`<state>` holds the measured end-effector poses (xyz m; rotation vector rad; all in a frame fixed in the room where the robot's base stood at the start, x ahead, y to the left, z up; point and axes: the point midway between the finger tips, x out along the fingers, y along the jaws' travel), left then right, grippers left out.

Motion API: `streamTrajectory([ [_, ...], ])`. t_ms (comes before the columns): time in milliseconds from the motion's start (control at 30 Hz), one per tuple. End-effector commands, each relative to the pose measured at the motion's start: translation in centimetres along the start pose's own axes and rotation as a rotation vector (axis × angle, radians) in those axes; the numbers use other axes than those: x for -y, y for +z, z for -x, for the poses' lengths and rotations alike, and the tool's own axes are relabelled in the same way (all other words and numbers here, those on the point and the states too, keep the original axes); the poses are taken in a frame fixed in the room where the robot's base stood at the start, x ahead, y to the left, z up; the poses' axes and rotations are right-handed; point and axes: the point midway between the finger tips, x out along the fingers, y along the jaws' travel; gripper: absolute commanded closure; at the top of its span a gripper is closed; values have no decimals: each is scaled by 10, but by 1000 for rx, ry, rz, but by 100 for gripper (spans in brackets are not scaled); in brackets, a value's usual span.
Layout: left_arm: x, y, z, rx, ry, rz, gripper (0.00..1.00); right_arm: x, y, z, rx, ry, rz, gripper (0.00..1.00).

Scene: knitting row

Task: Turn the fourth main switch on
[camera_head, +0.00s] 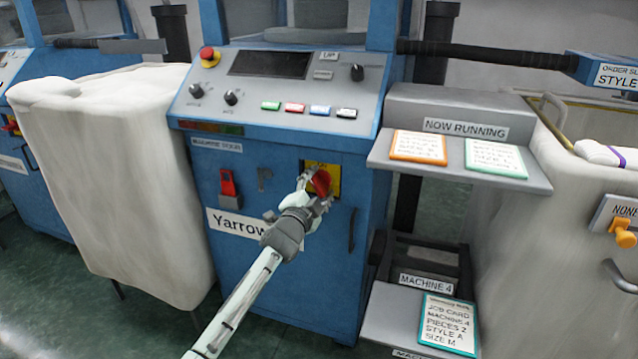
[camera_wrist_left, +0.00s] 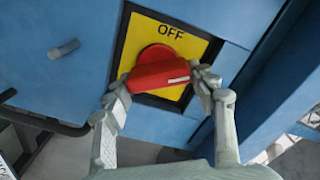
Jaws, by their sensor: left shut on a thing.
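The main switch is a red rotary knob (camera_head: 322,182) on a yellow plate (camera_head: 334,172) on the front of the blue machine. In the left wrist view the plate (camera_wrist_left: 192,47) reads OFF at its top edge. The knob (camera_wrist_left: 160,72) lies roughly crosswise there, with a white mark near its right end. My left gripper (camera_head: 314,187) is shut on the knob, one finger at each end, as the left wrist view shows (camera_wrist_left: 161,83). In the head view the gripper hides part of the knob. My right gripper is not in view.
The panel (camera_head: 275,85) above has a red emergency button (camera_head: 208,54), black dials and coloured buttons. A red lever switch (camera_head: 229,186) is left of the plate; a dark handle (camera_head: 352,229) is right. A MACHINE 4 sign (camera_head: 426,284) and job card (camera_head: 449,322) stand at right.

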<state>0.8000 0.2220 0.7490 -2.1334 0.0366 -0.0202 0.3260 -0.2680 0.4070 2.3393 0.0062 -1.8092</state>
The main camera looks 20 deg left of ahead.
Motion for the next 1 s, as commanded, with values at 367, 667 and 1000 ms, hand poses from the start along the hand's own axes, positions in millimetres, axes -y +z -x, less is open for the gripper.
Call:
streamTrajectory([
  [367, -3, 1, 0, 0, 1, -333, 72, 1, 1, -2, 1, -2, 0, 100],
  [667, -4, 2, 0, 1, 0, -506, 72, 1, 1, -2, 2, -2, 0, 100],
  [1000, -4, 2, 0, 2, 0, -577, 72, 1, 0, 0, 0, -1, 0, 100],
])
